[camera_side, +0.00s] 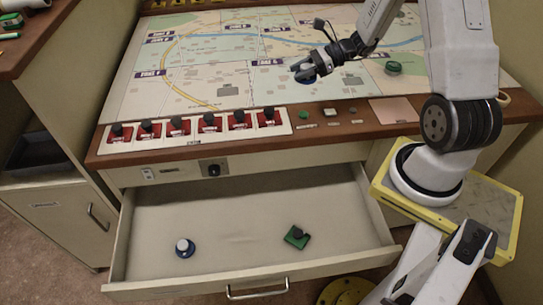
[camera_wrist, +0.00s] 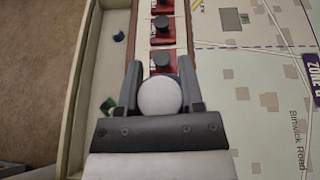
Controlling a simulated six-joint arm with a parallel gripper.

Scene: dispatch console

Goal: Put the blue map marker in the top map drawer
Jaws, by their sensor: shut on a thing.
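My gripper (camera_side: 312,66) is over the map on the console and is shut on a blue map marker (camera_side: 304,78). In the wrist view the marker's white round knob (camera_wrist: 160,97) sits between the two fingers, with a little blue showing behind it. I cannot tell whether its base touches the map. The top map drawer (camera_side: 240,207) is pulled open below the console front. In it lie another blue marker with a white knob (camera_side: 184,248) at the left and a green marker (camera_side: 297,237) at the right.
A row of several red switches with black knobs (camera_side: 179,126) runs along the console's front edge, between the map (camera_side: 225,55) and the drawer. Another green marker (camera_side: 393,68) stands on the map's right. The middle of the drawer floor is clear.

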